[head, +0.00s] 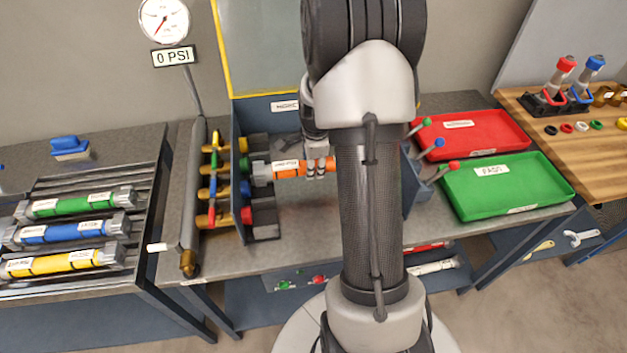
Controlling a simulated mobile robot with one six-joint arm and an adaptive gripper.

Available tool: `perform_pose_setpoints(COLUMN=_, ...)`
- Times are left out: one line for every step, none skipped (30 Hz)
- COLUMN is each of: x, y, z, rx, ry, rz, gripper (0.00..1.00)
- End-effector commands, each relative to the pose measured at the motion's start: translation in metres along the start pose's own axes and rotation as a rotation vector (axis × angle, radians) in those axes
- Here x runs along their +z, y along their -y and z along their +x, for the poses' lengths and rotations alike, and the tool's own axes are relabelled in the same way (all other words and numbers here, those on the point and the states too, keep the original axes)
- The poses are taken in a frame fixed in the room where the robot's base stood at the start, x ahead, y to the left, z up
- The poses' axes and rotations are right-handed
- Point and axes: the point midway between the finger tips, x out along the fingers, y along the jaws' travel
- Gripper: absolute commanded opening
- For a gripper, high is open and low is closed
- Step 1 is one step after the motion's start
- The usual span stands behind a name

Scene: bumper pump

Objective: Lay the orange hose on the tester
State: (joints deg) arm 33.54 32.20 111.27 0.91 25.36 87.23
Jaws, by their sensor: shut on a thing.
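The orange hose (286,169) lies level across the blue tester box (237,130), with a grey fitting and a white label at its left end. That end is close to the green-marked port on the tester's left side; I cannot tell whether it touches or seats. My gripper (316,168) is shut around the orange hose near its middle. The hose's right end is hidden behind my arm. The tester's left side also carries yellow, blue and red ports. Green, blue and red-knobbed levers (433,143) stand on its right.
A rack (25,285) at left holds green, blue and yellow hoses. A gauge (164,20) reads 0 PSI. Right of the tester are an empty red tray (500,128) and an empty green tray (535,190). A brass-fitted manifold (193,150) stands left of the tester.

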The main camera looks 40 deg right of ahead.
Motion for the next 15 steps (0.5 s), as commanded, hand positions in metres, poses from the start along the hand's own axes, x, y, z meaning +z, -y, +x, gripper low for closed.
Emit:
perform_pose_setpoints(x=0.000, y=0.000, z=0.006, rx=-0.002, ry=0.000, rz=0.000, gripper=0.00)
perform_pose_setpoints(x=0.000, y=-0.001, z=0.008, rx=-0.003, ry=0.000, rz=0.000, gripper=0.00)
perform_pose_setpoints(x=0.000, y=-0.001, z=0.010, rx=-0.003, ry=0.000, rz=0.000, gripper=0.00)
perform_pose_setpoints(x=0.000, y=-0.001, z=0.011, rx=-0.003, ry=0.000, rz=0.000, gripper=0.00)
perform_pose_setpoints(x=0.000, y=-0.001, z=0.012, rx=-0.003, ry=0.000, rz=0.000, gripper=0.00)
perform_pose_setpoints(x=0.000, y=-0.002, z=0.014, rx=-0.003, ry=0.000, rz=0.000, gripper=0.00)
perform_pose_setpoints(x=0.000, y=-0.002, z=0.017, rx=-0.003, ry=0.000, rz=0.000, gripper=0.00)
perform_pose_setpoints(x=0.000, y=-0.003, z=0.020, rx=-0.002, ry=0.000, rz=-0.001, gripper=0.00)
perform_pose_setpoints(x=0.000, y=-0.004, z=0.026, rx=-0.002, ry=0.000, rz=0.000, gripper=0.00)
perform_pose_setpoints(x=0.000, y=-0.005, z=0.030, rx=-0.001, ry=0.000, rz=0.000, gripper=0.00)
perform_pose_setpoints(x=0.000, y=-0.006, z=0.035, rx=-0.001, ry=0.000, rz=0.000, gripper=0.00)
perform_pose_setpoints(x=0.000, y=-0.008, z=0.042, rx=-0.001, ry=0.000, rz=0.000, gripper=0.00)
perform_pose_setpoints(x=0.000, y=-0.009, z=0.046, rx=-0.001, ry=0.000, rz=-0.001, gripper=0.00)
perform_pose_setpoints(x=0.000, y=-0.009, z=0.050, rx=-0.001, ry=0.000, rz=-0.001, gripper=0.00)
perform_pose_setpoints(x=0.000, y=-0.010, z=0.053, rx=-0.002, ry=0.000, rz=-0.001, gripper=0.00)
